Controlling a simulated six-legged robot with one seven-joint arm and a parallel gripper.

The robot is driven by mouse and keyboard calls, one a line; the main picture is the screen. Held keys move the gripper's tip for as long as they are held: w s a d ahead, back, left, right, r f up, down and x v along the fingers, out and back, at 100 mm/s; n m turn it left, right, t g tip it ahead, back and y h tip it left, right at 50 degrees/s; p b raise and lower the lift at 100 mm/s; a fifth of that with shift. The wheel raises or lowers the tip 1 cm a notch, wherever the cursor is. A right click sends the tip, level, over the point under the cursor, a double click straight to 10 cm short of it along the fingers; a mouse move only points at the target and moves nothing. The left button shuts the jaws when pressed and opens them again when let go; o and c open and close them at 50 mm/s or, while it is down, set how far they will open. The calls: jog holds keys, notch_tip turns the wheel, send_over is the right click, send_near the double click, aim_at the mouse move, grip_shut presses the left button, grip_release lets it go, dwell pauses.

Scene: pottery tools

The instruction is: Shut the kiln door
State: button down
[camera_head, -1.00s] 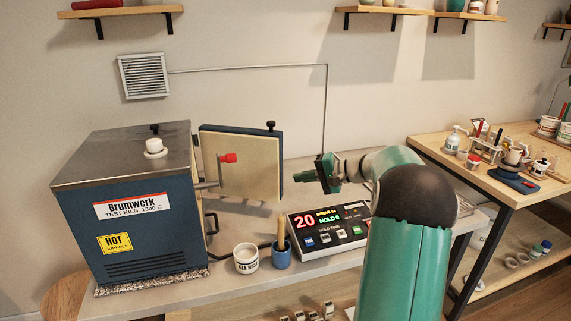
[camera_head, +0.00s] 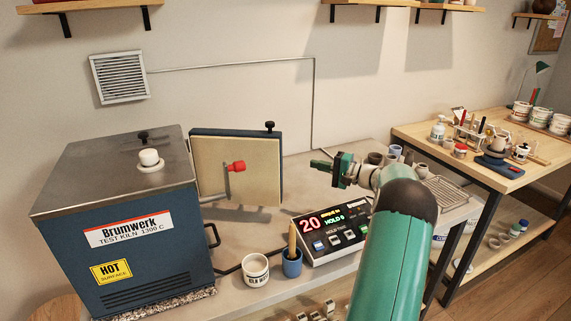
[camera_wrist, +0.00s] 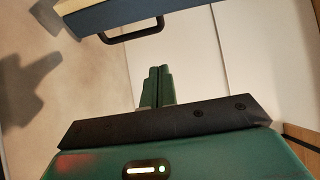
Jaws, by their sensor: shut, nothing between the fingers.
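The blue kiln (camera_head: 150,235) stands at the left of the bench in the head view, with a "HOT SURFACE" label. Its door (camera_head: 258,175) stands open to the right of the body, its pale inner face toward the camera. A red-tipped part (camera_head: 236,166) sits in front of that face. My gripper (camera_head: 318,164) is shut and empty, to the right of the door and apart from it. In the wrist view, my shut fingers (camera_wrist: 158,86) point toward the door's blue edge (camera_wrist: 130,16) and its dark handle (camera_wrist: 133,33), with a gap between.
A control box (camera_head: 333,232) with a lit display stands on the bench below my gripper. A white tub (camera_head: 255,270) and a blue cup (camera_head: 292,263) holding a wooden handle stand in front of the door. Small pots (camera_head: 376,159) stand behind my arm.

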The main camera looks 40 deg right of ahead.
jog(key=w+a, duration=0.7)
jog(key=shift+w+f, duration=0.15)
jog(key=shift+f, duration=0.05)
dwell(0.4)
jog(key=shift+a, duration=0.15)
dwell(0.3)
